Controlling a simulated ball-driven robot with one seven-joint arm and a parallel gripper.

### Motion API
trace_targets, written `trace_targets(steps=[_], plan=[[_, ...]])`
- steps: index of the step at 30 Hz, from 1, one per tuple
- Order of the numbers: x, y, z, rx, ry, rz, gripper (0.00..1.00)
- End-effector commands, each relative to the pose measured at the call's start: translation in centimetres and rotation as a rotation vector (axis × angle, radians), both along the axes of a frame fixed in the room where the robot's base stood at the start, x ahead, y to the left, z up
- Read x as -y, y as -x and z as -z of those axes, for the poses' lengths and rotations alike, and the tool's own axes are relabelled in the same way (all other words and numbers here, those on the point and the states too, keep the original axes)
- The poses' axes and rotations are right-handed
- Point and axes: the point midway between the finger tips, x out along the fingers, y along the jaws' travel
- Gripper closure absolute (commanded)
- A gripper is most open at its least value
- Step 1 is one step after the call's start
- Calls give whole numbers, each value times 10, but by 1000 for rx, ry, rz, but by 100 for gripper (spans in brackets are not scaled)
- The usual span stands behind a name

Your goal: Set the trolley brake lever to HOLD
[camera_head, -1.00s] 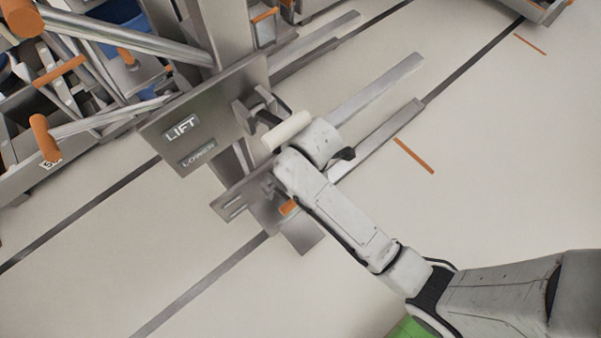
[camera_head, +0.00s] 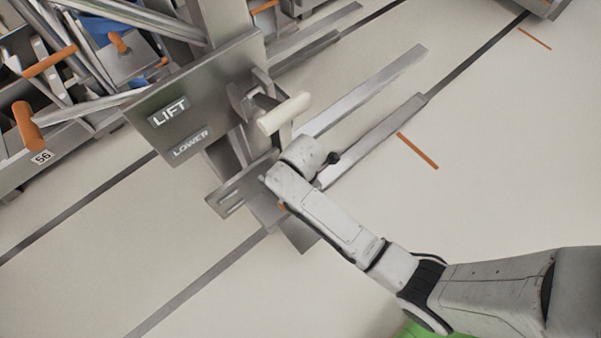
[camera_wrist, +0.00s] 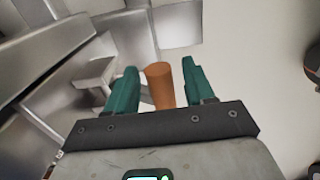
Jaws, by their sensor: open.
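An orange handle (camera_wrist: 160,86) stands between the two teal fingers of my open gripper (camera_wrist: 158,80) in the wrist view, with a visible gap to the right finger. I cannot tell whether it touches either finger. In the head view only a small orange bit (camera_head: 282,207) shows beside my arm, low on the trolley's steel post. It appears to be the brake lever; no HOLD marking is legible. A slotted steel plate (camera_head: 232,196) sits just left of it. My fingers are hidden behind my wrist in the head view.
A cream handle (camera_head: 284,114) sticks out just above my wrist, beside the LIFT and LOWER sign plate (camera_head: 190,105). Steel fork rails (camera_head: 375,140) extend up and right. A rack with orange handles (camera_head: 28,125) stands at left.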

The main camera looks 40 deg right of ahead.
Motion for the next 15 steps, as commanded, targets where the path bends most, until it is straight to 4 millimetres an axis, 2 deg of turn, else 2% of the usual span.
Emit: trace_targets(steps=[3,12,15], plan=[[0,0,8,1,0,0,47],[0,0,9,1,0,0,47],[0,0,9,1,0,0,54]])
